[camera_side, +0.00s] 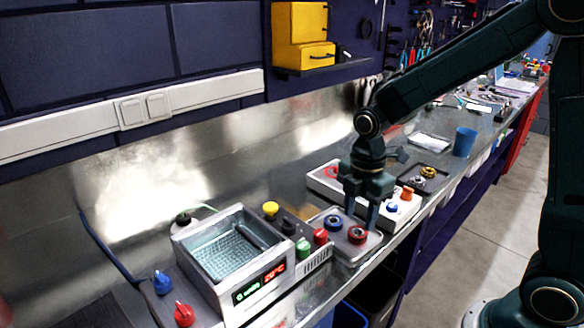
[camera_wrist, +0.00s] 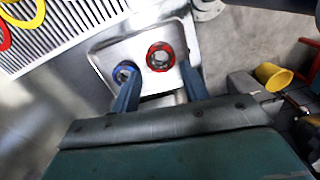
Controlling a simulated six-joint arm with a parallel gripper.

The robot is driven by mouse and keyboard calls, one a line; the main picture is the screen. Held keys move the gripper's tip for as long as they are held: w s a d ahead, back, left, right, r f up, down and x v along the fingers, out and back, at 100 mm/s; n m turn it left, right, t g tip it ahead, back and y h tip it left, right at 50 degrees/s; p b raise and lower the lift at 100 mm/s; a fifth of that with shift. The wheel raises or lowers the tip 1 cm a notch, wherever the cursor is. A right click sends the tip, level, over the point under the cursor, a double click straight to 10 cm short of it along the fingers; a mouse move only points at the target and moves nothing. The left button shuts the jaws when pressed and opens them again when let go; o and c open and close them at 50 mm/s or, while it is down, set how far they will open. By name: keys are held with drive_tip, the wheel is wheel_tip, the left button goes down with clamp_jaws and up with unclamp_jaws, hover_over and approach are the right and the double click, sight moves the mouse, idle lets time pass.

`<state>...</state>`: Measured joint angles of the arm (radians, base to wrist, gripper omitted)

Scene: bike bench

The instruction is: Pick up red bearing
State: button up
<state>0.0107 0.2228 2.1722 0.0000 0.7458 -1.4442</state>
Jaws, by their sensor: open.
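The red bearing (camera_side: 357,234) is a red ring with a dark centre, lying flat in a shallow metal tray (camera_side: 352,252) on the bench. In the wrist view the red bearing (camera_wrist: 160,57) lies beyond and between my two fingertips. A blue bearing (camera_side: 333,222) lies beside it in the same tray. In the wrist view the blue bearing (camera_wrist: 124,73) is close to my left finger. My gripper (camera_side: 361,214) points down over the tray, with its fingers apart and nothing between them; it also shows in the wrist view (camera_wrist: 158,72).
A heated bath (camera_side: 228,248) with coloured knobs stands left of the tray. A white box with blue and orange knobs (camera_side: 392,208) stands right of it. Further back are a dark tray with a yellow bearing (camera_side: 428,171) and a blue cup (camera_side: 465,142). The bench's front edge is close.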

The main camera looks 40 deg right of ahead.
sight(358, 227)
drive_tip(key=shift+f, duration=2.2)
drive_tip(key=c, duration=0.6)
drive_tip(key=shift+c, duration=0.2)
drive_tip(key=shift+r, duration=0.2)
wheel_tip(358, 227, up, 20)
drive_tip(key=shift+f, duration=0.15)
